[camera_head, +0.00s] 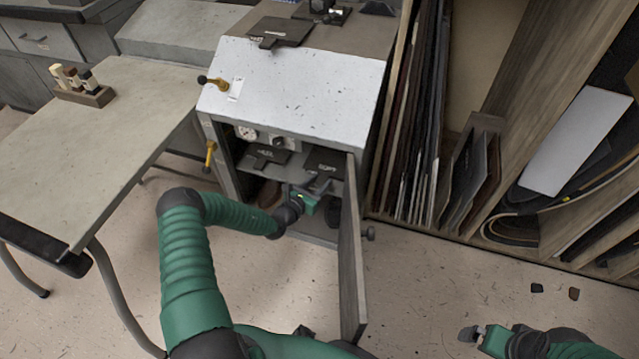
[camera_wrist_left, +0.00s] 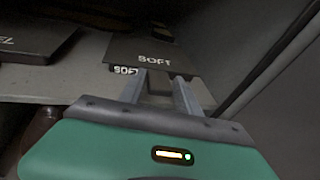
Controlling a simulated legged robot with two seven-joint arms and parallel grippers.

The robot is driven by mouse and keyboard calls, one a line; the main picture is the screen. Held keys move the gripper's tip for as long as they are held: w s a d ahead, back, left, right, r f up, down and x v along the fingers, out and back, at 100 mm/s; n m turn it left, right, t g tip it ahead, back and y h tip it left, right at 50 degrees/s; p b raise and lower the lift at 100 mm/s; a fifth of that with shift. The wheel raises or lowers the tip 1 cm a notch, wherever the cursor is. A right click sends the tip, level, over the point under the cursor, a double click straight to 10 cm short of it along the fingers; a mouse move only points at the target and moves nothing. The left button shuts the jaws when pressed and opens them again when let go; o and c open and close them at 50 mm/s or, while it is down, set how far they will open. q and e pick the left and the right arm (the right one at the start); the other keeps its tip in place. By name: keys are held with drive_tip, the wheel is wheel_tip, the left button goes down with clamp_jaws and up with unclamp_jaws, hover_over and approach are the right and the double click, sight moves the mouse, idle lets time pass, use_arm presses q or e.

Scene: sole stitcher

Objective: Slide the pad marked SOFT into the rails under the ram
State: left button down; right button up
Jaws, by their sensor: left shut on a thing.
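The dark pad marked SOFT (camera_head: 325,161) lies on a shelf inside the open cabinet. In the left wrist view the pad (camera_wrist_left: 155,52) sits just above a shelf label with the same word. My left gripper (camera_head: 319,184) reaches in through the doorway. Its fingers (camera_wrist_left: 160,78) are shut on the pad's near edge. A second dark pad (camera_head: 264,155) lies to the left on the shelf; its marking (camera_wrist_left: 30,42) is partly cut off. My right gripper (camera_head: 474,334) hangs low over the floor, away from the cabinet; its fingers are too small to read. The ram and rails are not clearly visible.
The cabinet door (camera_head: 350,250) stands open, close to the right of my left gripper. A dark plate with a tab (camera_head: 280,31) lies on the cabinet top. A grey table (camera_head: 110,135) stands left. Boards and sheets (camera_head: 410,140) lean at right.

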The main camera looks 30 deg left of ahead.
use_arm(q)
drive_tip(key=shift+a+r, duration=0.1)
drive_tip(key=shift+s+p, duration=0.15)
drive_tip(key=shift+p, duration=0.15)
drive_tip(key=shift+s+d+r+p, duration=0.1)
drive_tip(key=shift+s+d+p, duration=0.1)
drive_tip(key=shift+s+p, duration=0.35)
drive_tip(key=shift+s+d+p, duration=0.15)
drive_tip(key=shift+s+p, duration=0.25)
drive_tip(key=shift+p, duration=0.1)
drive_tip(key=s+p, duration=0.1)
drive_tip(key=s, duration=0.1)
drive_tip(key=s+d+p, duration=0.1)
drive_tip(key=s+p, duration=0.1)
drive_tip(key=shift+f, duration=0.2)
drive_tip(key=c, duration=0.9)
unclamp_jaws()
drive_tip(key=shift+f, duration=0.1)
